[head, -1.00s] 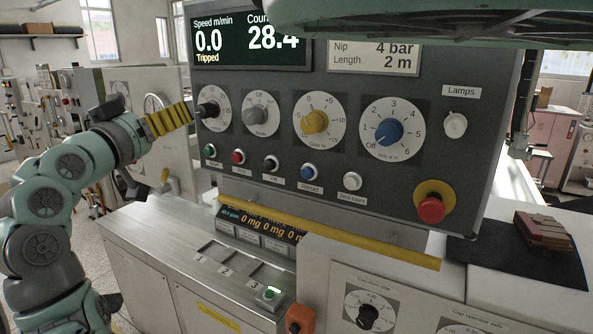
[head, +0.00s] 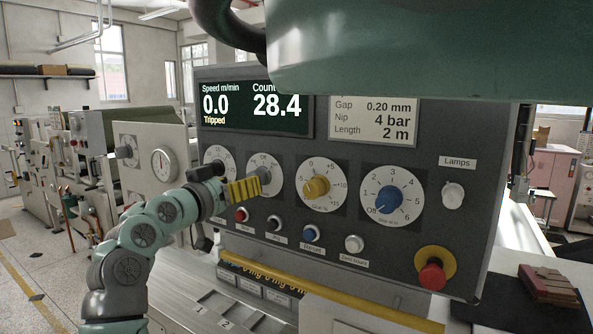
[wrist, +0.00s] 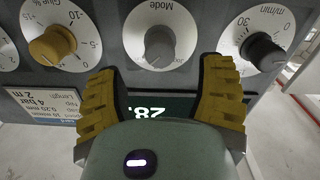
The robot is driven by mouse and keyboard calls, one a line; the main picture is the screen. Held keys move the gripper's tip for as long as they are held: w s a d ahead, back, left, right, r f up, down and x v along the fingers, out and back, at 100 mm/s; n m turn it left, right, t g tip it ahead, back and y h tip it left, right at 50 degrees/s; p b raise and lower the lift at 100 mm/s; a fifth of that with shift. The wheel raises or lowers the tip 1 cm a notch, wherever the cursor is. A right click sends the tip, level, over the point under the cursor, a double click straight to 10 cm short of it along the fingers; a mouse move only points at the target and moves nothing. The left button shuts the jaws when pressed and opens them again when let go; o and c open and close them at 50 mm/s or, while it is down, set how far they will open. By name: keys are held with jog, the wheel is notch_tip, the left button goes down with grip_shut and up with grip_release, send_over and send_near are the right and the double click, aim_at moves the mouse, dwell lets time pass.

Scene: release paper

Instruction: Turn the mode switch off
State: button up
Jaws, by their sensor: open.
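The mode switch is a grey knob (head: 264,176) on a white round dial, with "Off" at the top of the dial, on the dark control panel. In the head view my gripper's yellow fingers (head: 245,188) overlap the dial's lower left and partly hide it. In the wrist view the grey knob (wrist: 160,46) appears upside down, beside the word "Mode". My gripper (wrist: 161,75) is open, with its two ribbed yellow fingers either side of the knob's line and nothing between them. The knob appears just beyond the fingertips. Its exact pointer angle is hard to read.
A black speed knob (wrist: 262,53) and a yellow glue knob (wrist: 52,46) flank the mode switch. A blue knob (head: 388,199), several push buttons below and a red emergency button (head: 432,274) are on the same panel. A yellow bar (head: 330,297) runs below it.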

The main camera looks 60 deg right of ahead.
jog(key=shift+w+d+p, duration=0.1)
jog(key=shift+d+p, duration=1.15)
jog(key=shift+d, duration=1.6)
jog(key=shift+c, duration=0.2)
jog(key=shift+w+a, duration=0.1)
grip_shut()
